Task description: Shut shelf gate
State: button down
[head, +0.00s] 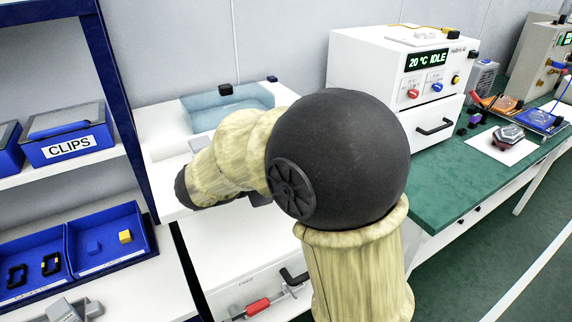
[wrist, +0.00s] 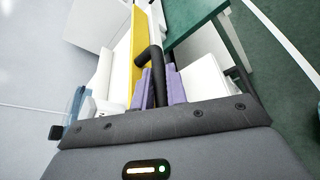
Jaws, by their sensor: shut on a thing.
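In the wrist view, my gripper (wrist: 161,88) has its two purple finger pads closed around a black bent handle (wrist: 146,56). The handle sits against a long yellow panel (wrist: 138,42), which looks like the shelf gate. The panel runs away from the gripper toward the top of that view. Its hinge and far edge cannot be made out, so how far it is open cannot be told. In the head view my own arm covers the middle, and the fingers, handle and yellow panel cannot be seen there.
A blue-framed shelf (head: 112,80) with a CLIPS bin (head: 66,134) and open blue trays (head: 105,222) stands at left. A white oven-like box (head: 345,75) stands on the green bench (head: 430,190). A red-handled latch (head: 258,306) is low on a white front. Floor is clear at right.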

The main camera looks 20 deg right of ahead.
jog(key=c, duration=1.4)
grip_release()
jog(key=v, duration=1.7)
jog(key=shift+a, duration=0.2)
